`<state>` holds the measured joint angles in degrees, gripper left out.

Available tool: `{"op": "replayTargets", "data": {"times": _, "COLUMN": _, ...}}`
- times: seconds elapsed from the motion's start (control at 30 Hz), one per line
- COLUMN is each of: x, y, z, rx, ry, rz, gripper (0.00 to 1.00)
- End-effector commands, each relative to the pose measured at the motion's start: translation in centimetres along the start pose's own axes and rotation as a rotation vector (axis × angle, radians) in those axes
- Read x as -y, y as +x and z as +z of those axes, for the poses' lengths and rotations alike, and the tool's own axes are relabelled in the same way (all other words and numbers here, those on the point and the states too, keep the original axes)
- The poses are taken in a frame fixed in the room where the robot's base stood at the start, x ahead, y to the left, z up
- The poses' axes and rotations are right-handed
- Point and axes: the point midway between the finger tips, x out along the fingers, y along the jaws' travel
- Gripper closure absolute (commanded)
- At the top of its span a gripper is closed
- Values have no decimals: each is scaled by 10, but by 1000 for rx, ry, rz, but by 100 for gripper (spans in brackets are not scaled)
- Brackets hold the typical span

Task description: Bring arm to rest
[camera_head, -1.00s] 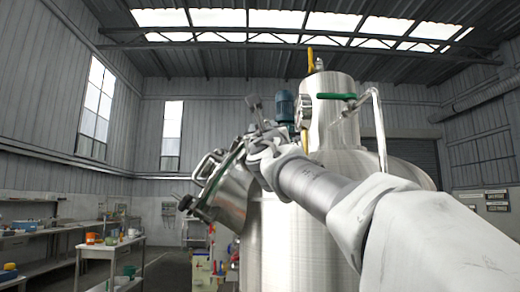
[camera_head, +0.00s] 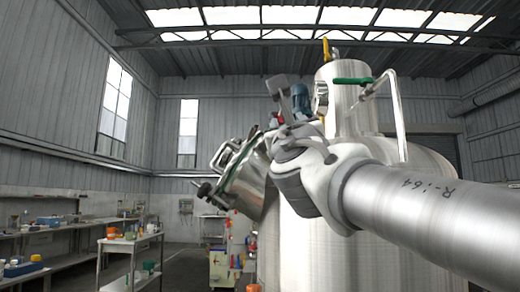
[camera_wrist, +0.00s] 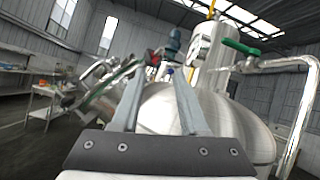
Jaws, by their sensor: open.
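My gripper (camera_wrist: 160,80) is open in the wrist view, its two pale fingers spread with nothing between them. It points towards the large steel tank (camera_wrist: 235,120) and appears apart from it. In the head view my arm reaches in from the right edge and crosses in front of the same tank (camera_head: 315,255). The arm's far end rises near the tank's tilted side port (camera_head: 245,185); the fingertips are hard to make out there.
The tank top carries a steel neck with a green-handled valve (camera_head: 352,81), a bent pipe (camera_head: 398,115) and a blue motor (camera_head: 300,98). A bench (camera_head: 120,241) with small containers stands at left.

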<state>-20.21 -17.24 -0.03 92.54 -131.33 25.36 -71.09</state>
Motion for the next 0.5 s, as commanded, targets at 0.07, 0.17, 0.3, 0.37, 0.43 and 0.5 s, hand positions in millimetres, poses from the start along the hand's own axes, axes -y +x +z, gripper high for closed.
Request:
{"op": "replayTargets", "data": {"times": 0.07, "x": 0, "y": 0, "z": 0, "rx": 0, "ry": 0, "rz": 0, "gripper": 56}}
{"op": "replayTargets", "data": {"times": 0.17, "x": 0, "y": 0, "z": 0, "rx": 0, "ry": 0, "rz": 0, "gripper": 56}}
{"op": "replayTargets", "data": {"times": 0.3, "x": 0, "y": 0, "z": 0, "rx": 0, "ry": 0, "rz": 0, "gripper": 56}}
{"op": "replayTargets", "data": {"times": 0.37, "x": 0, "y": 0, "z": 0, "rx": 0, "ry": 1, "rz": 0, "gripper": 56}}
{"op": "replayTargets", "data": {"times": 0.43, "x": 2, "y": -1, "z": -3, "rx": -8, "ry": 18, "rz": -6, "gripper": 56}}
{"op": "replayTargets", "data": {"times": 0.5, "x": 7, "y": -3, "z": -10, "rx": -30, "ry": 69, "rz": -23, "gripper": 56}}
